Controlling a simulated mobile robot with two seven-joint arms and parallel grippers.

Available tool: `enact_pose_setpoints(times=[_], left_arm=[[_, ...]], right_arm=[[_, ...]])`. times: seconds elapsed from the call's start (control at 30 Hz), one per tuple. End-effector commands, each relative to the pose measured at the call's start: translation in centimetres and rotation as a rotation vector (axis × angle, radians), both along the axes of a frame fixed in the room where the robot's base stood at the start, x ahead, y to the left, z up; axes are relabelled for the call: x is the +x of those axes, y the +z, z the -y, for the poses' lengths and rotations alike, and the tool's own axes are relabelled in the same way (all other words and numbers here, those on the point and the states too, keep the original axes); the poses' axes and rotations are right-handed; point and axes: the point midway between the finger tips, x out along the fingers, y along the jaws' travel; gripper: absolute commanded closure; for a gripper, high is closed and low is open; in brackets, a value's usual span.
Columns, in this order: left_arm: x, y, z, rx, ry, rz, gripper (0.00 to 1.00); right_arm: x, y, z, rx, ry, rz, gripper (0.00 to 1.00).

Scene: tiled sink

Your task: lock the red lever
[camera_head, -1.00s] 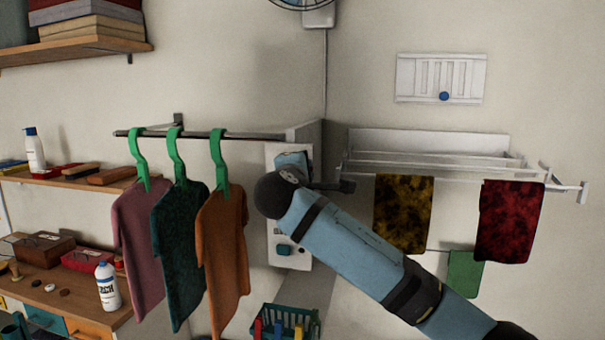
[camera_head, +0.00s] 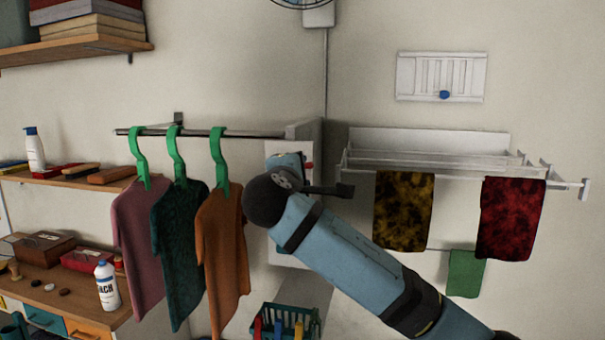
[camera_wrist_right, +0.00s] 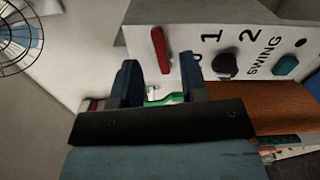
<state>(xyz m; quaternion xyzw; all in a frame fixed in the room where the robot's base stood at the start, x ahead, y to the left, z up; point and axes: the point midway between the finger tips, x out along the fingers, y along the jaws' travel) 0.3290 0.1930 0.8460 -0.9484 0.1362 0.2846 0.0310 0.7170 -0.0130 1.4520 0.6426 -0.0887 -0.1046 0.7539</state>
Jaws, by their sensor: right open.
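The red lever (camera_wrist_right: 160,50) stands on a white panel (camera_wrist_right: 215,35) in the right wrist view, pointing along the panel's left part, beside a printed scale. My right gripper (camera_wrist_right: 161,80) is open, with its two blue-dark fingertips just short of the lever. The lever shows in line with the gap between them; I cannot tell whether they touch it. In the head view my right arm covers much of the panel (camera_head: 278,248), and a small red bit shows beside the blue gripper body; its fingertips are hard to make out. My left gripper is out of view.
A dark knob (camera_wrist_right: 225,66) and a teal knob (camera_wrist_right: 286,65) sit right of the lever. Shirts (camera_head: 222,245) on green hangers hang left of my arm. A drying rack (camera_head: 440,165) with cloths is right, and a green basket (camera_head: 265,322) is below.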

Motion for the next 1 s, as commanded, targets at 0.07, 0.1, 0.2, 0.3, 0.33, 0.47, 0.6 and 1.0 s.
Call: enact_pose_setpoints(times=[0.07,0.1,0.2,0.3,0.33,0.47,0.6,1.0], left_arm=[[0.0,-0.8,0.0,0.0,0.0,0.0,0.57],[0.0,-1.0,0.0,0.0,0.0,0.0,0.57],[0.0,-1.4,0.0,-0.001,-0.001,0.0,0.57],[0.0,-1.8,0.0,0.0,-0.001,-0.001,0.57],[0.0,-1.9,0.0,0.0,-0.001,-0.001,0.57],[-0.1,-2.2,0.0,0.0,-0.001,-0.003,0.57],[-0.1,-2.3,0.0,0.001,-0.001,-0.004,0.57],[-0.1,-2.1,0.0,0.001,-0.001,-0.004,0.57]], right_arm=[[-2.0,-0.3,-0.6,0.003,0.005,0.001,0.6],[-2.9,-0.3,-0.9,0.003,0.004,0.001,0.6],[-5.1,-0.2,-1.5,0.002,0.005,0.002,0.6],[-6.8,-0.2,-1.9,0.002,0.003,0.0,0.6],[-7.2,-0.2,-2.1,0.001,0.002,0.0,0.6],[-8.6,-0.1,-2.4,0.001,0.002,-0.001,0.6],[-9.2,-0.1,-2.6,0.0,0.001,-0.001,0.6],[-8.6,-1.5,-2.3,0.025,0.019,-0.025,0.6]])
